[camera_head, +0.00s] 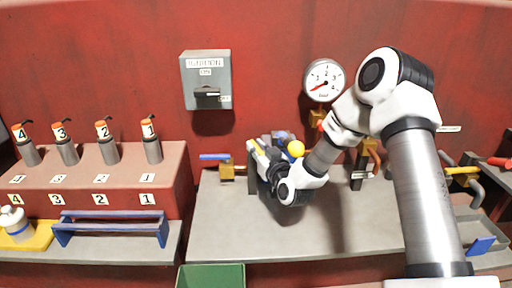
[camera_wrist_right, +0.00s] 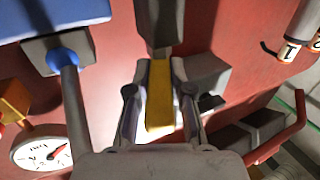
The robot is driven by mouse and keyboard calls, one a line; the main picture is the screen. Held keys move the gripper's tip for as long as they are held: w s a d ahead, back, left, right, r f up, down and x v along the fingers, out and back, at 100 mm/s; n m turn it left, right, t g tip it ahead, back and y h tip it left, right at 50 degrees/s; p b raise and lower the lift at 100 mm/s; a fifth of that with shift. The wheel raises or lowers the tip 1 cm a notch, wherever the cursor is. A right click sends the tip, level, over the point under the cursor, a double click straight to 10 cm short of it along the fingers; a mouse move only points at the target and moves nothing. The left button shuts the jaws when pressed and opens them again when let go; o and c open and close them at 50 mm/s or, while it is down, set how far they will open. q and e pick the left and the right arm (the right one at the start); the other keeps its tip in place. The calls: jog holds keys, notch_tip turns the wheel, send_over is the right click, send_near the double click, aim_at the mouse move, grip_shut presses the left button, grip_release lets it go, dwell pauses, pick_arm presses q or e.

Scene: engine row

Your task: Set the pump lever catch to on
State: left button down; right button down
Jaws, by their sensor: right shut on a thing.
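My right gripper (camera_head: 262,165) reaches in over the grey bench, in front of the red wall. In the right wrist view its fingers (camera_wrist_right: 160,125) are shut on a yellow bar (camera_wrist_right: 160,85), which looks like the pump lever catch. The bar extends from a dark grey post (camera_wrist_right: 160,22). I cannot read an on or off mark at the catch. My left gripper is not in view.
A gauge (camera_head: 324,80) and a grey ignition box (camera_head: 206,80) are on the red wall. A blue-handled valve (camera_head: 215,157) stands left of the gripper. Numbered cylinders (camera_head: 109,150) and a blue rack (camera_head: 110,226) are further left. The bench front (camera_head: 235,235) is clear.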

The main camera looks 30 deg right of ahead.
jog(key=c, duration=1.1)
grip_release()
jog(key=shift+o, duration=0.3)
jog(key=shift+w+f, duration=0.1)
jog(key=shift+w, duration=0.05)
